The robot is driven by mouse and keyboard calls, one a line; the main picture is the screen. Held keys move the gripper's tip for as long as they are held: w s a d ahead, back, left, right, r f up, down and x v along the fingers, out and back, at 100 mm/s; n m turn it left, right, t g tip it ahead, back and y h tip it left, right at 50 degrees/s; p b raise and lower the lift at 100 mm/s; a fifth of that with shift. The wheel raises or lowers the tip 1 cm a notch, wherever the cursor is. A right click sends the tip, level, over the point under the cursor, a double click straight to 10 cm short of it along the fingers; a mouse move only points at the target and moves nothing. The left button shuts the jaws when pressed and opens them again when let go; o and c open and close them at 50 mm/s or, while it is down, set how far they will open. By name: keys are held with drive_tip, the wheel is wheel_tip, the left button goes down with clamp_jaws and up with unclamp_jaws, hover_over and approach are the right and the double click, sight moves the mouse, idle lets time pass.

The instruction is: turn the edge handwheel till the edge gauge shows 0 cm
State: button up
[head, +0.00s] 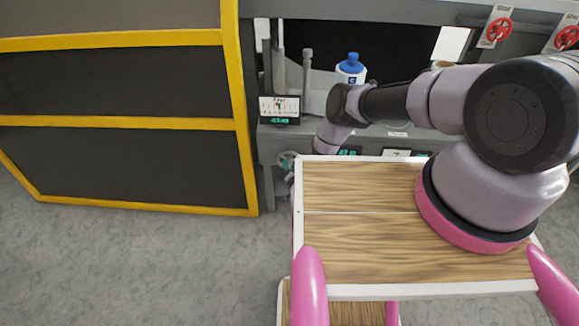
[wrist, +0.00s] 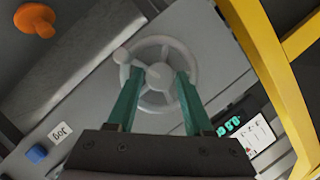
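The pale grey handwheel (wrist: 187,52) faces me in the wrist view, with a hub, spokes and a round knob (wrist: 122,56) at its upper left. My gripper (wrist: 159,74) has its two green fingers apart, one on each side of the hub, over the wheel; I cannot tell whether they touch it.
A yellow-framed dark guard panel (head: 240,110) stands left of the wheel, and its bars (wrist: 268,70) are close in the wrist view. A blue-capped bottle (head: 350,68) stands on the machine. Open floor lies at left.

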clamp_jaws()
drive_tip(key=shift+s+d+f+m+t+y, duration=0.15)
drive_tip(key=shift+m+y, duration=0.1)
drive_tip(key=shift+m, duration=0.35)
drive_tip(key=shift+w+d+f+m+t+y, duration=0.15)
drive_tip(key=shift+m+y, duration=0.1)
drive_tip(key=shift+m, duration=0.35)
drive_tip(key=shift+s+a+r, duration=0.1)
drive_tip(key=shift+o, duration=1.5)
unclamp_jaws()
drive_tip(key=shift+r, duration=0.1)
